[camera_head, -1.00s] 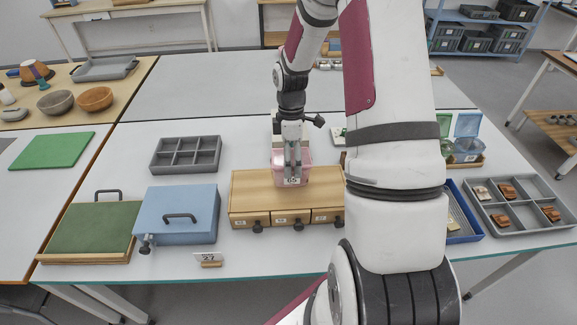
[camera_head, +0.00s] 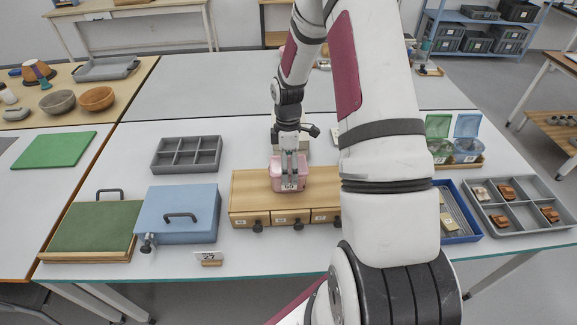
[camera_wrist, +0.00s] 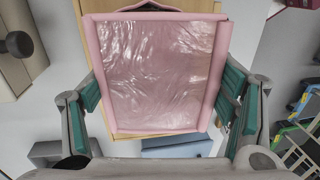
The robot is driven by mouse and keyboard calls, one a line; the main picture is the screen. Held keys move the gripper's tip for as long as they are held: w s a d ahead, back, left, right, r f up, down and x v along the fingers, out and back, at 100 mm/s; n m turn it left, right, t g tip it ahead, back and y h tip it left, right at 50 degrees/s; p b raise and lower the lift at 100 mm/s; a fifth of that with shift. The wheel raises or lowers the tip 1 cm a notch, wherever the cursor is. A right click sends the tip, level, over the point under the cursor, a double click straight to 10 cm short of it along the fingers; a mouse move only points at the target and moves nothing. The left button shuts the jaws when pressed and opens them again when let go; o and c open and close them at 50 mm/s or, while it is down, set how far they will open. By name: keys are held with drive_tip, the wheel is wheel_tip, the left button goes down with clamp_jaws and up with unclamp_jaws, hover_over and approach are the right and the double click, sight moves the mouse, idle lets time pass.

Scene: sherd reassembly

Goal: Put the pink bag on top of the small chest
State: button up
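The small chest (camera_head: 250,190) is a wooden box with three drawers in front. The bag is over the middle of its top, upright; I cannot tell whether its bottom touches the wood. In the wrist view, part of the chest top (camera_wrist: 155,136) shows below the bag.
Left of the chest stand a blue box (camera_head: 190,205) with a handle and a green-topped board (camera_head: 95,228). A grey compartment tray (camera_head: 187,153) lies behind them. Right of my arm are a blue tray (camera_head: 470,237) and a grey tray with brown sherds (camera_head: 535,225).

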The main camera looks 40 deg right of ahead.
drive_tip(key=shift+o, duration=0.9)
drive_tip(key=a+r+m+t+h+b, duration=0.1)
drive_tip(key=a+r, duration=0.1)
drive_tip(key=r, duration=0.8)
drive_tip(key=a+r+m, duration=0.1)
drive_tip(key=a+r, duration=0.1)
drive_tip(key=r, duration=0.8)
drive_tip(key=s+a+r+m+t, duration=0.3)
drive_tip(key=s+a+r, duration=0.3)
drive_tip(key=s, duration=0.3)
drive_tip(key=s+a+r+m+t, duration=0.2)
drive_tip(key=s+a+r+m, duration=0.4)
drive_tip(key=s+a+r, duration=0.1)
drive_tip(key=shift+s+a+r+t, duration=0.25)
drive_tip(key=shift+s+a+t, duration=0.25)
drive_tip(key=shift+s, duration=0.75)
drive_tip(key=shift+a, duration=0.1)
